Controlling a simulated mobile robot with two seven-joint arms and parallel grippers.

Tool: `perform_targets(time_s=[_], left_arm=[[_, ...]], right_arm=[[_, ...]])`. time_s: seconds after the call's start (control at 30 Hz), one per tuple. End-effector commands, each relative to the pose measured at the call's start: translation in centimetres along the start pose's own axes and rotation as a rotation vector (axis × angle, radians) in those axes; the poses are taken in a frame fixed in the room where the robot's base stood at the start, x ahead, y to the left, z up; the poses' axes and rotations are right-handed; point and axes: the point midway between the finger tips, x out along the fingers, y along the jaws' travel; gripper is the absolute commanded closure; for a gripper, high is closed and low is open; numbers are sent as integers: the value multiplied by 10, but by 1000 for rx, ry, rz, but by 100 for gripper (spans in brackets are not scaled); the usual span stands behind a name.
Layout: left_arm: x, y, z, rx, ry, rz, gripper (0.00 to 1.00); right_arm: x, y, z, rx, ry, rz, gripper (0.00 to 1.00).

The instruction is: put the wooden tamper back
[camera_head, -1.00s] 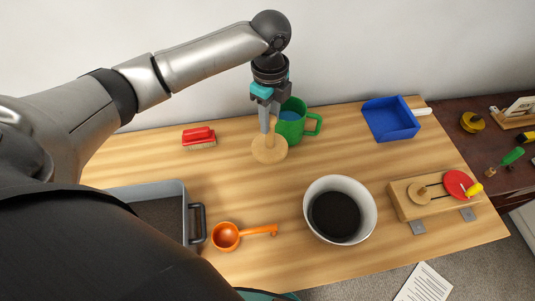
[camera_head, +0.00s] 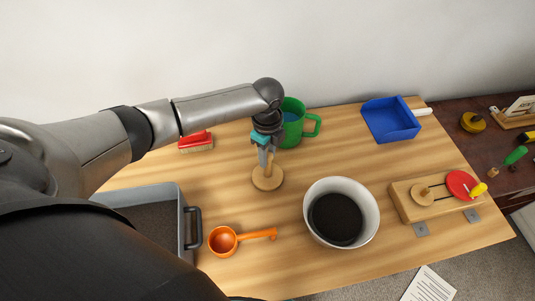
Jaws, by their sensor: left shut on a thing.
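The wooden tamper (camera_head: 267,179) has a pale round base and an upright handle. It is in the middle of the head view, in front of the green mug. My left gripper (camera_head: 265,152) points down and is shut on the tamper's handle from above. The tamper looks upright; I cannot tell whether its base touches the table. My right gripper is not in view.
The green mug (camera_head: 293,124) stands close behind my gripper. A white bowl with dark contents (camera_head: 369,222) is to the right, an orange scoop (camera_head: 223,242) in front, and a grey tray (camera_head: 178,216) at left. A wooden fixture (camera_head: 403,204), blue dustpan (camera_head: 390,120) and red brush (camera_head: 196,142) also lie on the table.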

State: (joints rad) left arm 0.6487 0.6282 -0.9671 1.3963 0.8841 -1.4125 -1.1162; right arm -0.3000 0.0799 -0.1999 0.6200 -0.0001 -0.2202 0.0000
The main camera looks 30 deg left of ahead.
Motion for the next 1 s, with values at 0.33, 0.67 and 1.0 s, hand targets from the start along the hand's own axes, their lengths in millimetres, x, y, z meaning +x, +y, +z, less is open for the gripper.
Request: perform_targets(time_s=[0.33,0.67,1.0], left_arm=[[2,0,0,0,1,0,54],[2,0,0,0,1,0,34],[-29,-1,0,1,2,-4,34]], right_arm=[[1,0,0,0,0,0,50],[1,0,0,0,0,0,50],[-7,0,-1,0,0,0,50]])
